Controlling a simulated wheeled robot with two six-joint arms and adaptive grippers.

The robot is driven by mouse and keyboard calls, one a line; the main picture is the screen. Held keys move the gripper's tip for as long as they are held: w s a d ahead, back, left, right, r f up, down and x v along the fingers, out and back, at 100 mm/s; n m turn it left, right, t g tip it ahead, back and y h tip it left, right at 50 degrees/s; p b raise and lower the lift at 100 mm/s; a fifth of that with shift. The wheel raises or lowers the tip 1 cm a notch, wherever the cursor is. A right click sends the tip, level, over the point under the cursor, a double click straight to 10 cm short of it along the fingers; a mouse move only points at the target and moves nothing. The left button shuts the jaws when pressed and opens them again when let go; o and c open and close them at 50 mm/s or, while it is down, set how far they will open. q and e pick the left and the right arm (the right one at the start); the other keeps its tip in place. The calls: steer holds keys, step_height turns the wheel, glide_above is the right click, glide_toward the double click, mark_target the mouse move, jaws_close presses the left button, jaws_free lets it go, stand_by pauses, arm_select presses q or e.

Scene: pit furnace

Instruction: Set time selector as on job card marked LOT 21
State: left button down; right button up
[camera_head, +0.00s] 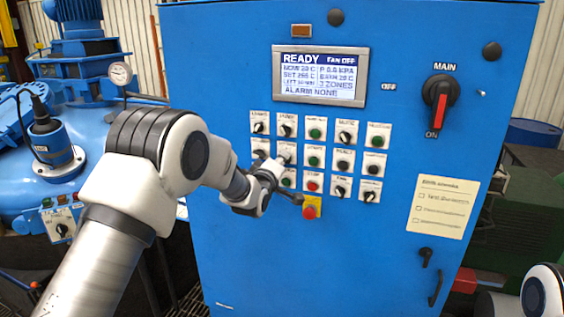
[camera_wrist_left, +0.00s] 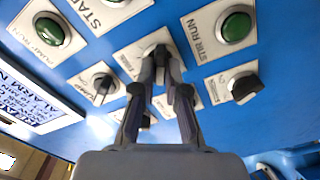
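My left gripper (camera_head: 275,172) is at the control panel, among the rows of selectors and buttons, and covers part of them. In the left wrist view, the two fingers (camera_wrist_left: 163,68) stand close together at a black selector knob (camera_wrist_left: 158,50) on a white plate, with the tips at its sides. Whether they press on it is unclear. The plate's label is too blurred to read, so I cannot tell if this is the time selector. A cream paper card (camera_head: 441,206) with several lines is on the cabinet's right side; its text and any lot number are unreadable.
A display (camera_head: 320,76) above the panel reads READY and FAN OFF. Other selectors and green buttons surround the knob closely (camera_wrist_left: 237,26). The MAIN switch (camera_head: 440,101) is upper right.

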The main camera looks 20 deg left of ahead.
arm_select(q)
steer(key=shift+s+f, duration=0.1)
steer(key=shift+f, duration=0.2)
steer(key=shift+d+f+m+b, duration=0.1)
steer(key=shift+m+b, duration=4.1)
steer(key=shift+m, duration=0.3)
steer(key=shift+d+m+b, duration=0.1)
steer(key=shift+m+b, duration=4.05)
steer(key=shift+m, duration=0.35)
steer(key=c, duration=1.2)
jaws_free()
steer(key=shift+w, duration=0.2)
